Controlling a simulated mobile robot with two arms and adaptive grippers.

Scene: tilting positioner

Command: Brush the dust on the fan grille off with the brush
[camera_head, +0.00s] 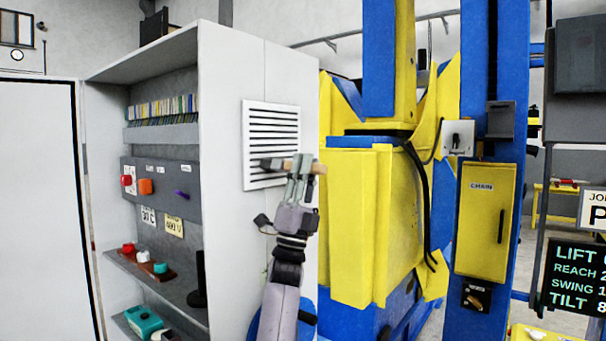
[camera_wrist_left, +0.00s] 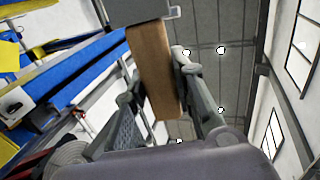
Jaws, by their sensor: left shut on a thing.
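The fan grille (camera_head: 271,133) is a white slotted panel on the side of the white cabinet. My left gripper (camera_head: 299,166) is shut on the brush (camera_head: 316,168), which lies level in the head view with its dark head (camera_head: 272,164) to the left. The head overlaps the lower part of the grille; I cannot tell whether it touches. The left wrist view shows the wooden handle (camera_wrist_left: 155,75) between both fingers (camera_wrist_left: 158,85) and a grey block of the brush head at the top edge. No dust can be made out. My right gripper is not in view.
The open cabinet (camera_head: 232,120) holds shelves with binders, knobs and a teal box (camera_head: 144,322). The yellow and blue positioner (camera_head: 360,220) stands close to the right of the grille, with black cables and a box marked CHAIN (camera_head: 485,220). Dark signs hang at the far right.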

